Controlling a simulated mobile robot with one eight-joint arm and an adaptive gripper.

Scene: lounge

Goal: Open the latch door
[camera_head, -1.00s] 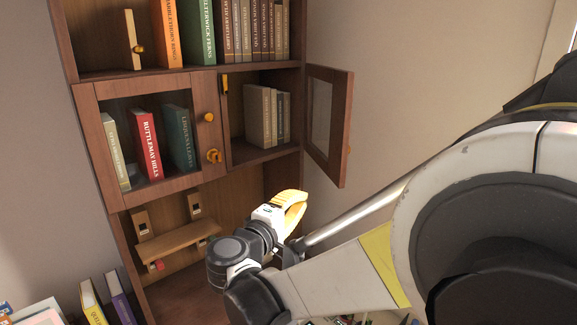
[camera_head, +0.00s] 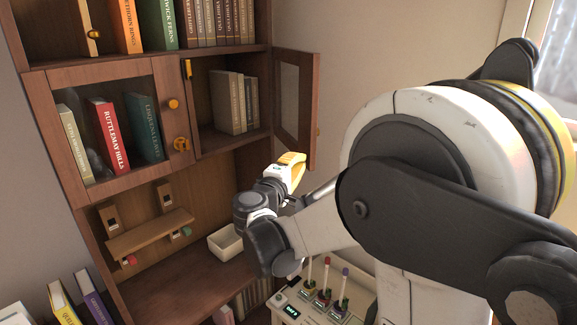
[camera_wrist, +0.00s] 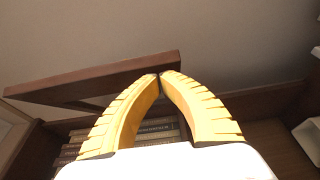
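The right cabinet door (camera_head: 296,110), a wooden frame around a pane, stands swung wide open on its right-hand hinge side. A small yellow-orange knob shows at its outer edge. The left glass-fronted door (camera_head: 64,80) is closed, with a round orange knob (camera_head: 174,104) and an orange latch piece (camera_head: 181,144) at its right. My gripper (camera_head: 297,160) has yellow fingers and is just below the open door. In the wrist view its fingertips (camera_wrist: 160,75) meet with nothing seen between them. The door's wooden frame (camera_wrist: 95,80) shows behind them; contact cannot be told.
Grey-brown books (camera_head: 228,103) stand in the open compartment. Below are a small wooden shelf (camera_head: 150,231) and a cream bin (camera_head: 226,243). A white device with vials (camera_head: 320,300) is low in front. The wall is right of the open door.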

